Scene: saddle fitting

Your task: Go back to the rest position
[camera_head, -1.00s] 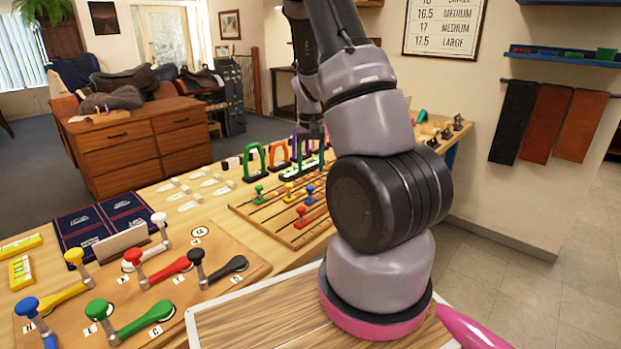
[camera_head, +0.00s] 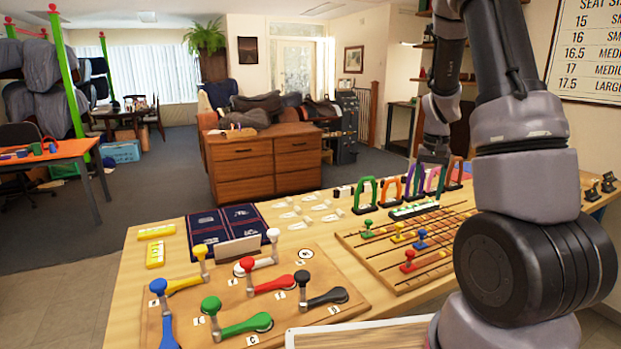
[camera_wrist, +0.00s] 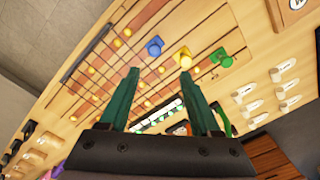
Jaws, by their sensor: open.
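My gripper (camera_wrist: 159,74) shows in the wrist view with its two dark green fingers apart and nothing between them. It hangs over the slotted wooden board (camera_head: 375,253) on the workbench. Beyond the fingertips in the wrist view are a blue peg (camera_wrist: 154,47), a yellow peg (camera_wrist: 182,57) and a green peg (camera_wrist: 221,58), all apart from the fingers. In the head view my arm rises at the right and bends away over the bench; the fingers are too small to make out there.
The workbench (camera_head: 113,294) holds a board of coloured cranks (camera_head: 232,280) at front left, a dark blue mat (camera_head: 205,226), and coloured arches (camera_head: 365,193) behind the slotted board. A wooden drawer cabinet (camera_head: 242,171) stands beyond. Open floor (camera_head: 60,240) lies left.

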